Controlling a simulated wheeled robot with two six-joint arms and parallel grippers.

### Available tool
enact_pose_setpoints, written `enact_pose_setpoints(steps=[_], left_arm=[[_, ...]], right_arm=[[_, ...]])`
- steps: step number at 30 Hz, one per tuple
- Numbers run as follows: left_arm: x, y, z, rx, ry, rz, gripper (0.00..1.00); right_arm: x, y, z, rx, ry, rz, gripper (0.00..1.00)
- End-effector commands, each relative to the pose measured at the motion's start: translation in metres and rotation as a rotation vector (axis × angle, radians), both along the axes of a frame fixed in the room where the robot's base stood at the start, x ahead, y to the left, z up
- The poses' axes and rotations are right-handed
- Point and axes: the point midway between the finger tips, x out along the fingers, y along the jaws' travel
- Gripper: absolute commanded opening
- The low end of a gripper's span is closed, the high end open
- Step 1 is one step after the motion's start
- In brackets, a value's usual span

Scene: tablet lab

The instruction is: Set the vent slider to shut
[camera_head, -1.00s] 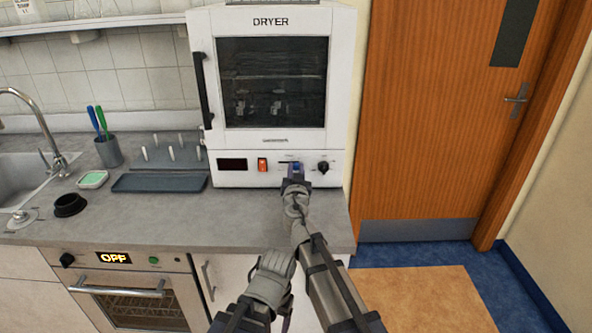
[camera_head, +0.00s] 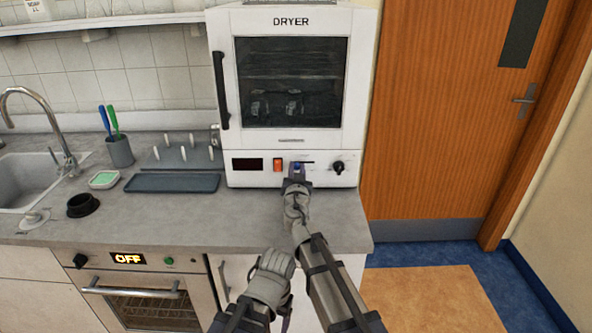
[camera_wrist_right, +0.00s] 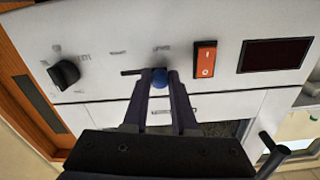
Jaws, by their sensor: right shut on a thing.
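The vent slider is a small blue knob (camera_wrist_right: 159,77) on a dark horizontal slot in the white front panel of the dryer (camera_head: 235,100). My right gripper (camera_head: 297,168) is shut on the blue knob; the fingers hold it from both sides in the right wrist view. In the head view the bare slot (camera_head: 308,162) runs out to the right of the gripper, so the knob sits toward the slot's left end. The small print by the slot is too blurred to read.
An orange rocker switch (camera_head: 278,165) and a dark display (camera_head: 247,164) lie left of the slider. A black rotary knob (camera_head: 338,168) lies right of it. A grey tray (camera_head: 172,183) and a peg rack (camera_head: 185,157) stand on the counter to the left.

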Motion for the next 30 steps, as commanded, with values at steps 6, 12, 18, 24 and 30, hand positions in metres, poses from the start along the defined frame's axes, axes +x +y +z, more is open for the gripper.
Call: enact_pose_setpoints(steps=[6, 12, 18, 24, 30], left_arm=[[0.000, 0.000, 0.000, 0.000, 0.000, -0.001, 0.73], [0.000, 0.000, 0.000, 0.000, 0.000, 0.000, 0.73], [0.000, 0.000, 0.000, 0.000, 0.000, 0.000, 0.73], [0.000, 0.000, 0.000, 0.000, 0.000, 0.000, 0.73], [0.000, 0.000, 0.000, 0.000, 0.000, 0.000, 0.73]], right_arm=[[-0.001, 0.007, 0.000, 0.001, 0.000, 0.015, 0.00], [-0.001, 0.007, 0.000, 0.001, 0.000, 0.015, 0.40], [0.000, 0.005, 0.000, 0.001, 0.000, 0.013, 0.56], [-0.001, 0.005, 0.000, 0.001, 0.000, 0.011, 0.56], [-0.010, 0.002, 0.000, 0.001, 0.000, 0.009, 0.56]])
